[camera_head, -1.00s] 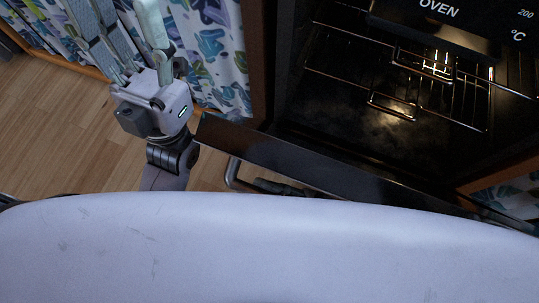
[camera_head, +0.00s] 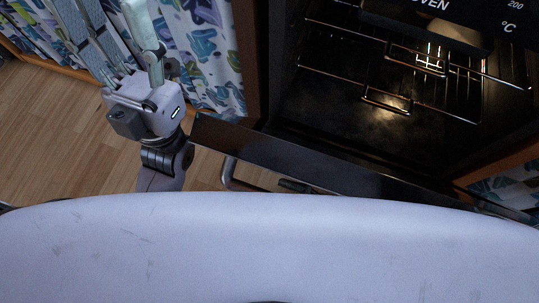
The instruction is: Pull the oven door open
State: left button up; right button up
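The oven door (camera_head: 300,160) is a dark slab tilted down and out from the oven (camera_head: 340,125), so the cavity shows with its wire racks (camera_head: 385,80). Its metal handle (camera_head: 229,172) shows below the door's outer edge, and the rest is hidden behind my white body. A small dark piece lies beside the handle, and I cannot tell what it is. My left gripper (camera_head: 112,30) is left of the door, apart from it, with its fingers spread, pointing up the picture and empty. My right gripper is not visible.
A patterned curtain (camera_head: 200,60) hangs left of the oven beside a wooden post (camera_head: 246,60). Another patterned cloth (camera_head: 505,187) is at the right. Bare wooden floor (camera_head: 60,120) lies at the left. My white body covers the lower picture.

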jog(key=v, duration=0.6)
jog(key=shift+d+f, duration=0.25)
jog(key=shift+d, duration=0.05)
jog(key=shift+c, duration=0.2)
